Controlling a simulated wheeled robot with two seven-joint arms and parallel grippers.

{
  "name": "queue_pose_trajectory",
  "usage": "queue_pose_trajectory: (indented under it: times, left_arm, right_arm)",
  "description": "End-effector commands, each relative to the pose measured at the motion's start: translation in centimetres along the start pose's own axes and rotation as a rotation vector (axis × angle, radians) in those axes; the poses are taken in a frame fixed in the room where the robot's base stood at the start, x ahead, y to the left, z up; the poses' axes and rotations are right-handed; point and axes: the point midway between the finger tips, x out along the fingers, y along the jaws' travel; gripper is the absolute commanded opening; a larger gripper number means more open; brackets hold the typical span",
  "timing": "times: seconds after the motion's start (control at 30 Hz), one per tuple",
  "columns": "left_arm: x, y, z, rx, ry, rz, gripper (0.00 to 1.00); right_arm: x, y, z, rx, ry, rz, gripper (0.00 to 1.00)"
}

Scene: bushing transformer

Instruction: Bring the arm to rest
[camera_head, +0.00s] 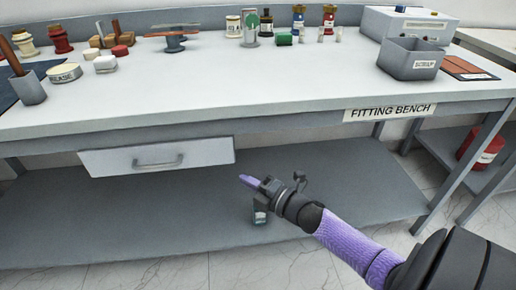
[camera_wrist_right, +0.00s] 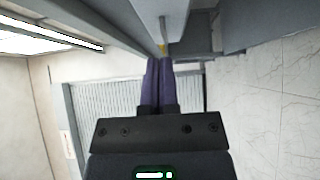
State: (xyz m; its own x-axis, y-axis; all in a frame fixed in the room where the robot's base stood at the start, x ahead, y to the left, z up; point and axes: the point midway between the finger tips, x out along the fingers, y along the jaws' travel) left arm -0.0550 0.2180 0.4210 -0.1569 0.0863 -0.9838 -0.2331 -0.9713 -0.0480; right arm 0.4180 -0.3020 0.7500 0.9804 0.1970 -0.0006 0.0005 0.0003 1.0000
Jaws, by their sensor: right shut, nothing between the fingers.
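My right arm comes in from the lower right in the head view, with a purple sleeve and a dark wrist. My right gripper (camera_head: 246,181) is in front of the bench, below the worktop and over the lower shelf. Its purple fingers are together and hold nothing; they also show shut in the right wrist view (camera_wrist_right: 158,62). My left gripper is not in the head view.
The fitting bench (camera_head: 240,107) has a drawer (camera_head: 157,157) and a lower shelf (camera_head: 130,215). On top are a scrap bin (camera_head: 409,62), a grey cup (camera_head: 28,88), bushings, bottles and small blocks. A red canister (camera_head: 483,147) stands at right. The worktop's front middle is clear.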

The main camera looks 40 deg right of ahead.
Motion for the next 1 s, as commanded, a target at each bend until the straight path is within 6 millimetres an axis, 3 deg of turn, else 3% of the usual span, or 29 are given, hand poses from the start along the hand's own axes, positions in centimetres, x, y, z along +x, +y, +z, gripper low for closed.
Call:
queue_pose_trajectory:
  times: [0.1, 0.3, 0.37, 0.43, 0.47, 0.57, 0.6, 0.7, 0.83, 0.9, 1.0]
  left_arm:
    - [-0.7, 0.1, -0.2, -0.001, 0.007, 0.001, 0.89]
    - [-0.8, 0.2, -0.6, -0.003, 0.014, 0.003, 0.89]
    - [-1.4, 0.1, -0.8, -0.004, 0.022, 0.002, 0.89]
    - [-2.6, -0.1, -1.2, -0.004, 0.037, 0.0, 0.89]
    - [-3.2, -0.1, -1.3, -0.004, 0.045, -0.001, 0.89]
    - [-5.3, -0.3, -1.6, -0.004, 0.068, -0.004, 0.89]
    - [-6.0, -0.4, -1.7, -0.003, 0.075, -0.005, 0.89]
    - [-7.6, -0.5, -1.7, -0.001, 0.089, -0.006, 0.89]
    - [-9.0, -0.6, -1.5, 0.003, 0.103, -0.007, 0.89]
    - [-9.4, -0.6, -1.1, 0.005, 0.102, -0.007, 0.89]
    - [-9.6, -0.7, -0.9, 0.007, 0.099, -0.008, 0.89]
  right_arm:
    - [-1.6, 0.1, -0.1, 0.001, 0.0, -0.001, 0.0]
    - [-2.4, -0.2, 0.0, 0.01, -0.005, -0.008, 0.0]
    - [-3.0, -1.6, 0.1, 0.072, -0.04, -0.055, 0.0]
    - [-5.0, -5.2, 0.1, 0.228, -0.135, -0.178, 0.0]
    - [-6.5, -7.4, -0.2, 0.315, -0.193, -0.251, 0.0]
    - [-13.5, -14.9, -2.6, 0.615, -0.429, -0.519, 0.0]
    - [-16.8, -17.4, -4.0, 0.717, -0.527, -0.622, 0.0]
    - [-25.4, -21.7, -8.4, 0.914, -0.772, -0.857, 0.0]
    - [-35.0, -23.6, -13.7, 1.053, -1.046, -1.085, 0.0]
    - [-38.4, -23.7, -15.6, 1.086, -1.15, -1.163, 0.0]
    - [-41.2, -23.6, -17.1, 1.103, -1.236, -1.222, 0.0]
